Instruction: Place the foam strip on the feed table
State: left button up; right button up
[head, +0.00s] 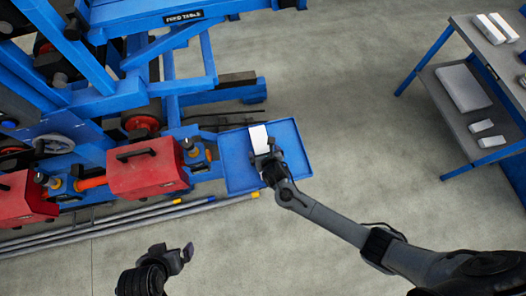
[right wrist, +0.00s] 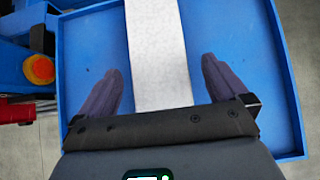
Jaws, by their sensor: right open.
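The white foam strip (head: 258,137) lies on the blue tray (head: 233,178) in the head view. In the right wrist view the strip (right wrist: 157,45) runs up the middle between my open fingers, with a gap on each side. My right gripper (head: 264,158) is over the strip's near end; its fingers (right wrist: 160,88) are open and appear to hold nothing. The blue frame labelled "FEED TABLE" (head: 183,16) is at the upper left of the head view, cut off by the top edge. My left gripper (head: 183,254) is low in the head view, away from the tray; its jaw opening is unclear.
Red boxes with black handles (head: 147,168) stand left of the tray, by the blue machine. Grey rails (head: 120,221) run along the floor. A shelf table (head: 470,95) with white blocks stands at the right. The floor between is clear.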

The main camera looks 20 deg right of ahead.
aim_at(263, 150)
jog(key=shift+x, duration=1.5)
jog(key=shift+a, duration=0.1)
jog(key=c, duration=1)
